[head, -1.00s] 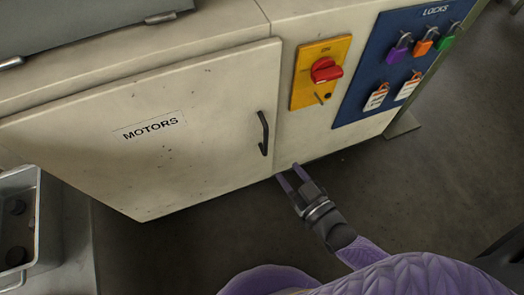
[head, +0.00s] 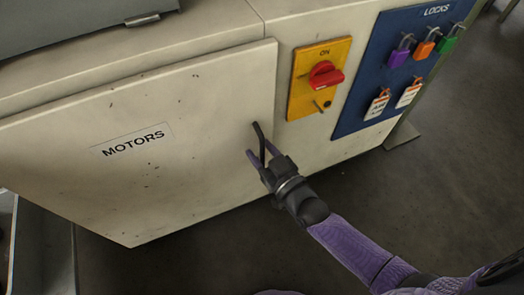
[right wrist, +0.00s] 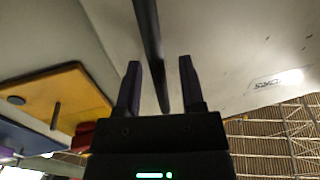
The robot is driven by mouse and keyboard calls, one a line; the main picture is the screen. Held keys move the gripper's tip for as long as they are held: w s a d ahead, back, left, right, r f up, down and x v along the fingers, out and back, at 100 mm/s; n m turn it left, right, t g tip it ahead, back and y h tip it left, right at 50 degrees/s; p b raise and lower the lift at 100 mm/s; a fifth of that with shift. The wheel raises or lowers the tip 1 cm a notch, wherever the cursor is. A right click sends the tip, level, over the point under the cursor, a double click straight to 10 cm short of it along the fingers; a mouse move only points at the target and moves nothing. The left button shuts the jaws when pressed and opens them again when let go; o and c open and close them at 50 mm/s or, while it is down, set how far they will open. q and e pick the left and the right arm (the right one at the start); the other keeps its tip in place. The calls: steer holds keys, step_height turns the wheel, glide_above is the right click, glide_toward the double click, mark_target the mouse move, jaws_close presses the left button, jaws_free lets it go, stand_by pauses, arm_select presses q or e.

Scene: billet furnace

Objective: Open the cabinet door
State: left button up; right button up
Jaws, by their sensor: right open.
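The cream cabinet door (head: 190,130) labelled MOTORS looks shut. Its dark bar handle (head: 258,140) is upright near the door's right edge. My right gripper (head: 261,152) is at the handle, its fingers open. In the right wrist view the handle (right wrist: 150,50) runs between the two open fingers (right wrist: 160,85), with a gap showing on each side. The handle's lower end is partly hidden by the gripper in the head view. My left gripper is not in view.
A yellow plate with a red rotary switch (head: 325,75) is right of the door. A blue LOCKS board (head: 385,80) with several padlocks and tags is further right. A grey metal bin (head: 40,245) stands at lower left. Dark floor (head: 440,190) is clear at right.

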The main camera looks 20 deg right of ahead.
jaws_close()
stand_by(1.3)
